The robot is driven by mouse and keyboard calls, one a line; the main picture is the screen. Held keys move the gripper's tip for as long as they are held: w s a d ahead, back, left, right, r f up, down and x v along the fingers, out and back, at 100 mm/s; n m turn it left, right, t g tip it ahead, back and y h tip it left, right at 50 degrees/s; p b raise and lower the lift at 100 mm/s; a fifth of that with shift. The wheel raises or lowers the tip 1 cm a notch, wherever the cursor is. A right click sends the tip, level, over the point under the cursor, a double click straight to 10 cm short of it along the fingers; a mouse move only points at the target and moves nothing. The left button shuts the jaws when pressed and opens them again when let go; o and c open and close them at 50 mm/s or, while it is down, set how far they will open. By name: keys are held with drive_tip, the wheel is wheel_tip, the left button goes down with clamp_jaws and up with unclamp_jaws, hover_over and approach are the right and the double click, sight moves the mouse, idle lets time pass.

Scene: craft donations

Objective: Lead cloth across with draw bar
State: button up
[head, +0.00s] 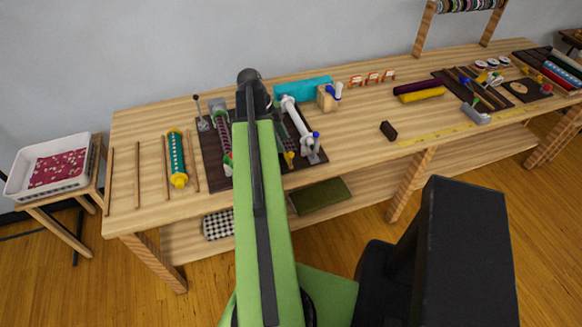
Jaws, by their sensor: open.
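A dark board (211,160) on the bench carries a roller wrapped in red patterned material (225,135) at left and a white bar with blue ends (298,123) at right. I cannot tell which piece is the draw bar. My green arm runs up the middle and covers the board's centre, so any cloth there is hidden. My gripper (273,124) is open and mostly hidden behind the arm, above the board; I cannot tell whether it touches anything. Left of the board lies a teal roll with yellow ends (177,158).
Thin wooden rods (138,175) lie at the bench's left. A white tray with red patterned cloth (58,170) stands on a side stand. The bench's middle front is mostly clear.

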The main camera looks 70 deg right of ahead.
sight(291, 158)
drive_tip(key=b+x, duration=0.7)
drive_tip(key=x, duration=0.2)
drive_tip(key=shift+f, duration=0.3)
drive_tip(key=shift+s+r, duration=0.1)
clamp_jaws()
idle(0.7)
